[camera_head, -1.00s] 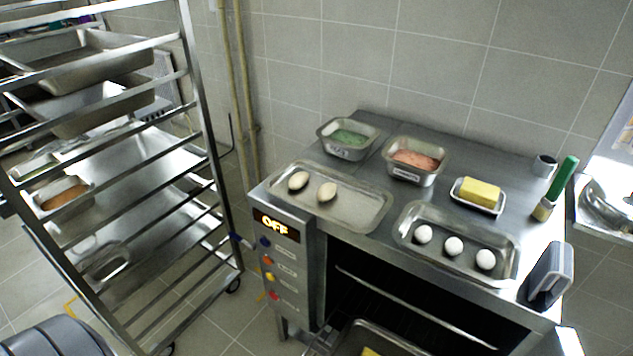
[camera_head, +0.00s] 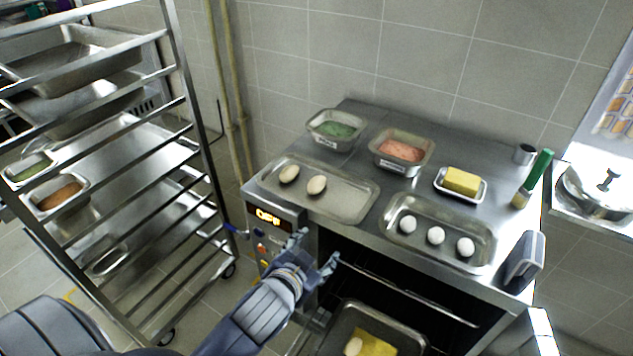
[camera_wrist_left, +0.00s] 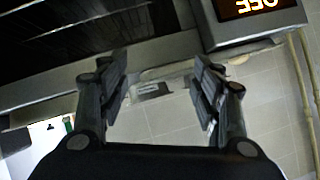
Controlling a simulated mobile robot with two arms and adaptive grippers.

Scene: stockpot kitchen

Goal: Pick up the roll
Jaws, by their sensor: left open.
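Two pale oval rolls, a left one (camera_head: 289,174) and a right one (camera_head: 317,184), lie on the left metal tray (camera_head: 352,206) on top of the oven. Another pale roll-like piece (camera_head: 353,346) lies beside a yellow piece in the lower pan, partly cut off by the picture edge. My left gripper (camera_head: 318,250) is open and empty, in front of the oven beside the control panel, nearer the camera than the rolls and apart from them. In the left wrist view the open fingers (camera_wrist_left: 161,75) have nothing between them; no roll can be made out there. My right gripper is not in view.
The oven top also holds a tray of eggs (camera_head: 405,257), green (camera_head: 332,143) and pink (camera_head: 382,160) containers, butter (camera_head: 462,181) and a green-handled brush (camera_head: 541,166). A metal rack (camera_head: 192,90) stands left. The lower pan (camera_head: 345,310) sits below the oven top.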

